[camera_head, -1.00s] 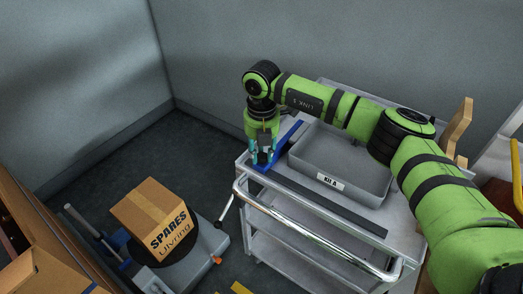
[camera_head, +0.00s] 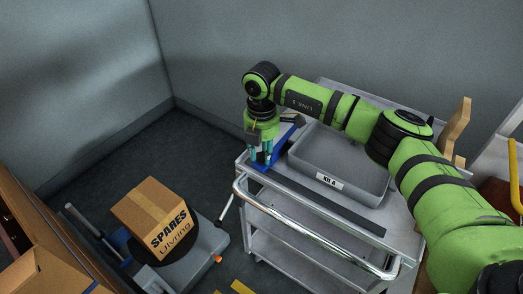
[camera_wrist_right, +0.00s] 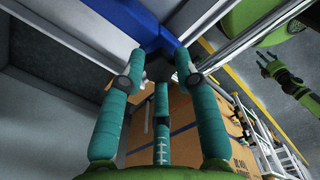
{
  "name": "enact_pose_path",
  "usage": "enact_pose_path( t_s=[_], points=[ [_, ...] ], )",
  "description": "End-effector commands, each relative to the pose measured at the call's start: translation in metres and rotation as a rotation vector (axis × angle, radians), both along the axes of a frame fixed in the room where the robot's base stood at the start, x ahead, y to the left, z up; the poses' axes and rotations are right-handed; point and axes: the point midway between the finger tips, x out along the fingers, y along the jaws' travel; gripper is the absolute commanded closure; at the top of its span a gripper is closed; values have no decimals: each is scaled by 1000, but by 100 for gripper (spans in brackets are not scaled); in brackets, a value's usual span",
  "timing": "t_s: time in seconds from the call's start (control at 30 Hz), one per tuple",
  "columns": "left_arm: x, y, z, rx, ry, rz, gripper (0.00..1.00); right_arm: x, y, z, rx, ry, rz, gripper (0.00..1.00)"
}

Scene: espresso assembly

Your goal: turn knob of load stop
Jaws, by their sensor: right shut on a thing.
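The load stop is a blue bar (camera_head: 285,146) lying along the left end of the grey cart top. It also crosses the top of the right wrist view (camera_wrist_right: 140,22). My right gripper (camera_head: 261,160) points down at the near end of this bar. In the right wrist view its three teal fingers (camera_wrist_right: 161,80) are closed around a small dark knob (camera_wrist_right: 158,68) under the blue bar. The knob is hidden in the head view. My left gripper (camera_wrist_right: 268,64) shows small at the upper right of the wrist view, fingers spread and empty.
A grey tray (camera_head: 345,180) labelled KIT A stands on the cart beside the bar. The cart's metal handle (camera_head: 310,238) runs along its near side. A SPARES carton (camera_head: 155,217) sits on a stand at the left. Open floor lies between carton and wall.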

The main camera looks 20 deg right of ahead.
Motion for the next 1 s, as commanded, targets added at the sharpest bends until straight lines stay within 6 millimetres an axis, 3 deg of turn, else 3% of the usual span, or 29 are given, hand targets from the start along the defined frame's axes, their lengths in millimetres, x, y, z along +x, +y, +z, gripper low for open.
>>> enact_pose_path(
  t_s=[0.27,0.3,0.33,0.73,0.87,1.0],
  points=[
    [0,0,0,0,0,0,37,1,0,1,-1,-1,-3,100],
    [0,0,0,0,0,0,37,1,0,1,0,-1,-2,52],
    [0,0,0,0,0,0,37,1,0,1,0,-1,-2,44],
    [-1,2,0,2,1,0,37,1,0,5,1,-2,0,44],
    [-1,1,0,2,1,0,37,1,0,22,1,-5,1,44],
    [0,1,0,1,0,0,37,1,0,53,2,-7,1,44]
  ],
)
